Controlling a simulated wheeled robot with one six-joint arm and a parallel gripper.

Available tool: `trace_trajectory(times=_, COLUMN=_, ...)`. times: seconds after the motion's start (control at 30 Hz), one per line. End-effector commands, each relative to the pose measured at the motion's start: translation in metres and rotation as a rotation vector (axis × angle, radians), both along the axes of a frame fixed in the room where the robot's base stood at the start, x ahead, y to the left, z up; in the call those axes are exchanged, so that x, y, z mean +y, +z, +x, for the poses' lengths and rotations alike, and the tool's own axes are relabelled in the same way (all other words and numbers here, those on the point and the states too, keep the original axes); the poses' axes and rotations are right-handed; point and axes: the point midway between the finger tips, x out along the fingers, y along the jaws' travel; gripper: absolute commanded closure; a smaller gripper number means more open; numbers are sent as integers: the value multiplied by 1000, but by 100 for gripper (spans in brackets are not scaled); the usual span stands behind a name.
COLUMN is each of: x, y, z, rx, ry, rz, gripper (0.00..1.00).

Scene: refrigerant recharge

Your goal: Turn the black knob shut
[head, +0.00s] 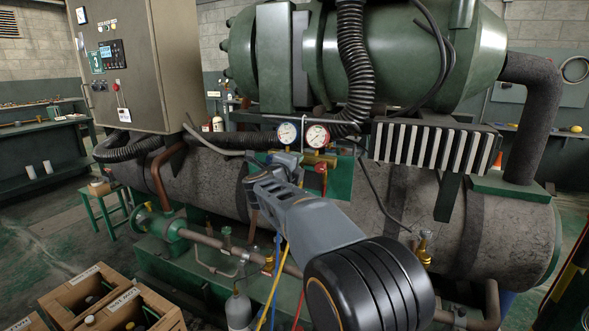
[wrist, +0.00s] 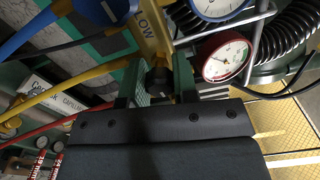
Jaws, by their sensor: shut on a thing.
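The black knob (wrist: 159,84) sits on the yellow brass manifold body (wrist: 150,28) in the wrist view. My gripper (wrist: 156,88) has its two green-grey fingers on either side of the knob and is shut on it. The lower part of the knob is partly hidden by my gripper's dark body. In the head view my gripper (head: 284,160) reaches to the manifold just below the gauges, and the arm hides the black knob there. I cannot tell the knob's turn position.
A blue-rimmed gauge (head: 288,133) and a red-rimmed gauge (head: 317,137) stand just above my gripper. A red knob (head: 321,168) is close on the right. Blue (wrist: 48,24), yellow (wrist: 75,75) and red (wrist: 45,127) hoses run to the left in the wrist view.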

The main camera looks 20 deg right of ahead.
Motion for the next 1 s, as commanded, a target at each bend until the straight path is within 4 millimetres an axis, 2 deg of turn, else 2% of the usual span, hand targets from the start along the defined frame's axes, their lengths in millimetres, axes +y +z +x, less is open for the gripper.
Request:
trace_trajectory(times=0.7, x=0, y=0, z=0, rx=-44, ry=1, rz=40, gripper=97)
trace_trajectory(times=0.73, x=0, y=0, z=0, rx=-44, ry=1, rz=40, gripper=70)
trace_trajectory(times=0.97, x=0, y=0, z=0, rx=-44, ry=1, rz=40, gripper=48)
trace_trajectory(times=1.0, x=0, y=0, z=0, rx=-44, ry=1, rz=40, gripper=47)
